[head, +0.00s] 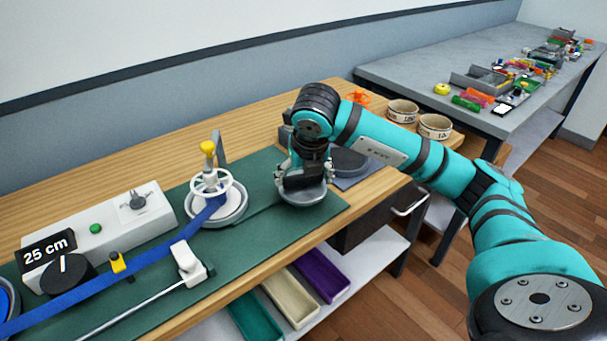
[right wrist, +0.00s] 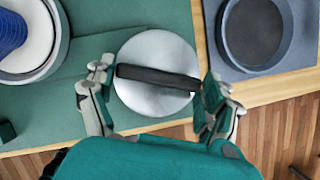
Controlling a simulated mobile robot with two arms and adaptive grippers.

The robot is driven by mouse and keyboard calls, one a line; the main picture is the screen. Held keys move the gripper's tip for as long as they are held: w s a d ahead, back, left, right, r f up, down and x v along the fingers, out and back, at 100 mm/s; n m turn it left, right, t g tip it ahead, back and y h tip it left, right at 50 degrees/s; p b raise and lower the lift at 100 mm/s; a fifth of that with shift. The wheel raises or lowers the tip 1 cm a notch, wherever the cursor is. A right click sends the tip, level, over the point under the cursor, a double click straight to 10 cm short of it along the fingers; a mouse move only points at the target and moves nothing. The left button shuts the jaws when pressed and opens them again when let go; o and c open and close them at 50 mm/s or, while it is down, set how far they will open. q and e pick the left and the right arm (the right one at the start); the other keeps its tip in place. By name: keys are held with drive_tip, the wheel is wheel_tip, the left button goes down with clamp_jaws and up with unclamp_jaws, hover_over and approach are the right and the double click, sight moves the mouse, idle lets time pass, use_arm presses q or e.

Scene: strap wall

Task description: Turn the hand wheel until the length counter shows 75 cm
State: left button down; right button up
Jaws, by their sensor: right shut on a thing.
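The length counter (head: 48,250) is a black sign reading "25 cm" at the lower left of the head view. The white hand wheel (head: 225,181) has a yellow knob (head: 207,147) and stands over a round grey base. Blue strap (head: 125,271) runs from the wheel to the lower left. My right gripper (head: 303,180) is right of the wheel, apart from it. In the right wrist view, its fingers (right wrist: 157,88) close on the black handle (right wrist: 160,77) of a round silver metal piece (right wrist: 155,103). My left gripper is not in view.
A white box with a green button (head: 96,228) and a black dial (head: 67,272) stand at left. A grey holder with a dark round recess (right wrist: 253,32) is beside the metal piece. Coloured trays (head: 320,273) sit below the bench. A cluttered grey table (head: 400,70) stands behind.

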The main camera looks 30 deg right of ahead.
drive_tip(key=o, duration=1)
drive_tip(key=shift+w+f, duration=0.1)
drive_tip(key=v, duration=1.2)
